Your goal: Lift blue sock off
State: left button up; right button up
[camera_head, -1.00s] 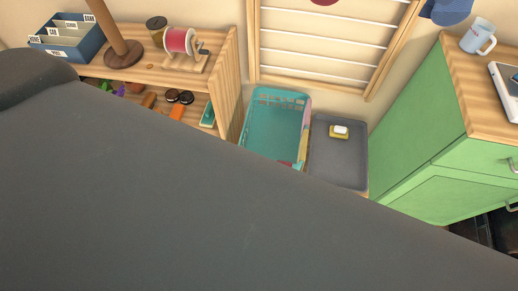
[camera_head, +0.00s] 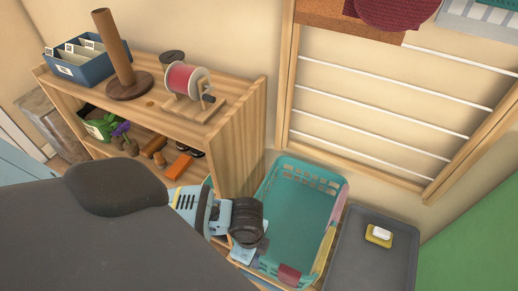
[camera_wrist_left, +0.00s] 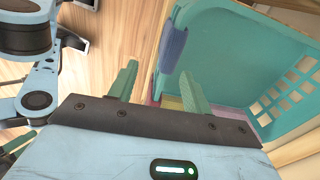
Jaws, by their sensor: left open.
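In the left wrist view a blue-violet cloth-like piece (camera_wrist_left: 173,48) hangs over the rim of the teal laundry basket (camera_wrist_left: 225,50). It may be the blue sock, but I cannot tell for sure. The basket (camera_head: 285,205) stands low beside the shelf in the head view, with pink, yellow and maroon pieces along its rim. My right gripper is not in view.
A wooden shelf (camera_head: 236,130) holding several items stands left of the basket. A grey tray (camera_head: 365,255) with a yellow soap dish (camera_head: 378,236) lies to its right. A drying rack (camera_head: 295,75) is on the wall behind, with a maroon cloth (camera_head: 395,10) at its top.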

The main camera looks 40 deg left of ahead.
pick_arm(q)
jog(key=shift+w+a+y, duration=0.3)
jog(key=shift+w+a, duration=0.25)
jog(key=shift+a, duration=0.1)
jog(key=shift+s+f, duration=0.1)
jog(key=shift+f, duration=0.1)
jog(key=shift+f+b, duration=0.55)
jog(key=shift+f, duration=0.35)
jog(key=f, duration=0.1)
jog(key=f+b, duration=0.1)
jog(key=f, duration=0.3)
jog(key=shift+a+f+b, duration=0.2)
jog(key=shift+a+b, duration=0.05)
jog(key=shift+b, duration=0.15)
jog(key=shift+c, duration=0.4)
jog(key=c, duration=1)
